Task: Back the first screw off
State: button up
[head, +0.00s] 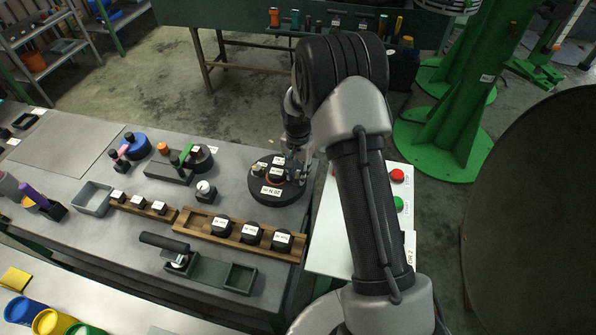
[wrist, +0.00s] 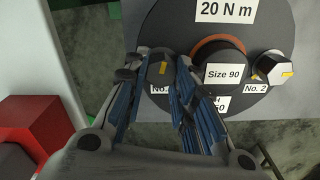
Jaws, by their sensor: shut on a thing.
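A dark round disc (head: 262,192) with a torque label lies at the right end of the bench. In the wrist view the disc (wrist: 200,15) carries a "20 N m" label and a dark "Size 90" part (wrist: 222,65) in its middle. The first screw (wrist: 158,67), dark-topped with a yellow mark, sits at the disc's left edge. My gripper (wrist: 160,75) is shut on this screw, with a finger on each side. Its "No." label is partly covered by the fingers. The No. 2 screw (wrist: 272,68) stands at the right, apart from my gripper.
A white panel (head: 335,240) with a red button (head: 397,176) and a green button (head: 398,204) is beside the disc. A wooden rack (head: 193,227) of labelled dark parts, a green tray (head: 210,268) and a white-topped knob (head: 205,190) stand nearby on the bench.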

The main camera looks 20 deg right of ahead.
jog(key=shift+n, duration=0.4)
jog(key=o, duration=1.1)
jog(key=shift+c, duration=0.2)
jog(key=shift+r, duration=4)
